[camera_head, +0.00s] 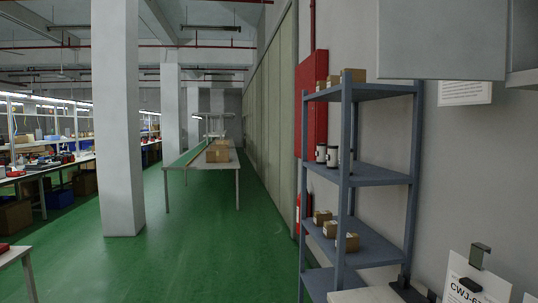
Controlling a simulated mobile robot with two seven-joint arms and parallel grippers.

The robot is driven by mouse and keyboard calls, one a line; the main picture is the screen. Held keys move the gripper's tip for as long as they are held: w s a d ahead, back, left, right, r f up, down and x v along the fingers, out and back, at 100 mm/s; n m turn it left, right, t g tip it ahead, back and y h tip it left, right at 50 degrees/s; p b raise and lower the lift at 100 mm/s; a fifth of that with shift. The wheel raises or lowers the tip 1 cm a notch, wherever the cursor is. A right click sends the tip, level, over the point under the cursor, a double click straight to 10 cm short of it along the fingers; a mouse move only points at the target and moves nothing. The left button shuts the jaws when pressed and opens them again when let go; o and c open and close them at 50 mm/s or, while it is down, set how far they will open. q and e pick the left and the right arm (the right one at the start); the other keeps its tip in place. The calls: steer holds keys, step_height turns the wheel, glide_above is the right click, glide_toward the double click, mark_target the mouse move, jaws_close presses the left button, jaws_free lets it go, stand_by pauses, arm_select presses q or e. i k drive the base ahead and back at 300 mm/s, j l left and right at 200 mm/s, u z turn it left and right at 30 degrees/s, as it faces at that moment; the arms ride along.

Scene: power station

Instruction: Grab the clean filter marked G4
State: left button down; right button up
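Two small dark canisters with pale labels, one left (321,153) and one right (332,157), stand upright side by side on the second level of the blue-grey shelf rack (378,176). They may be filters, but their labels are too small to read. I cannot make out a G4 mark anywhere. Neither of my grippers shows in this view.
Small cardboard boxes sit on the rack's top (354,75) and third level (346,242). A pale tabletop (365,295) and a white sign (472,281) are at the lower right. A white pillar (119,120) stands left. Green floor (200,255) is open between pillar and rack.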

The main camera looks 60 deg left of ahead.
mark_target(321, 152)
steer(key=j+u, duration=0.1)
steer(key=u, duration=1.5)
steer(key=i+j+u, duration=0.25)
steer(key=i+u, duration=0.2)
steer(key=i, duration=0.25)
steer(key=i+j+u, duration=0.1)
steer(key=i+u, duration=0.35)
steer(key=i, duration=0.8)
steer(key=i+j+z, duration=0.1)
steer(key=i+z, duration=0.25)
steer(key=i, duration=0.2)
steer(key=i+j+z, duration=0.3)
steer(key=i, duration=0.2)
steer(key=i+j+z, duration=0.2)
steer(key=i+z, duration=0.25)
steer(key=i+j+z, duration=0.2)
steer(key=j+z, duration=0.25)
steer(key=l, duration=0.15)
